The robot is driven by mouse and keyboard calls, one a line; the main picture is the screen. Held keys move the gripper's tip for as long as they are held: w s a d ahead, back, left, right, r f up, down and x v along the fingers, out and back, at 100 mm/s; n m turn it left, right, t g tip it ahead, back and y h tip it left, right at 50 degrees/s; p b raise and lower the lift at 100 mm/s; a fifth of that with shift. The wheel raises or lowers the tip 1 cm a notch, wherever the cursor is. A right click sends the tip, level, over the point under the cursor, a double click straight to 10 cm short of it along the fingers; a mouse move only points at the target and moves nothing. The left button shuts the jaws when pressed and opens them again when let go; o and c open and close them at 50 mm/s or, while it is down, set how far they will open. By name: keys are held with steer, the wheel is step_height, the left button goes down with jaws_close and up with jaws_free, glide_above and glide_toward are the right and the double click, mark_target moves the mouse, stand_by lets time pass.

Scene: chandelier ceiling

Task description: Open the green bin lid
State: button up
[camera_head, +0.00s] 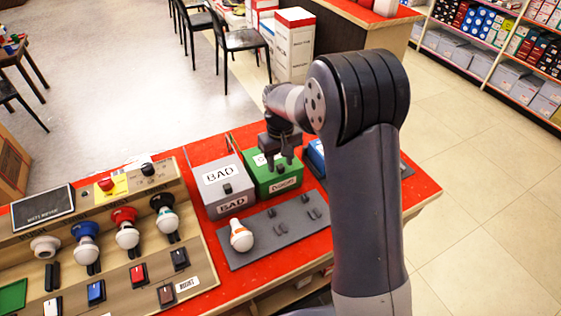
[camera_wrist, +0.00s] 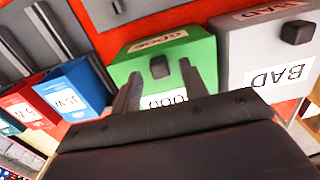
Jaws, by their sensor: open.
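The green bin (camera_head: 262,181) stands on the red counter, to the right of the grey bin in the head view. Its lid (camera_wrist: 200,52) looks shut and carries a dark knob (camera_wrist: 158,67) and a white label. My gripper (camera_head: 278,158) is over the green bin, pointing down, and hides part of its top. In the wrist view my gripper (camera_wrist: 160,71) is open and empty, with one finger on each side of the knob in the picture. I cannot tell whether the fingers are down at the knob's height.
The grey BAD bin (camera_head: 222,202) stands close on the left, and a blue bin (camera_head: 314,153) on the right. A grey tray (camera_head: 265,250) with a bulb (camera_head: 241,236) lies in front. A wooden panel (camera_head: 125,262) with several bulbs and switches is further left.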

steer(key=shift+f, duration=0.6)
jaws_close()
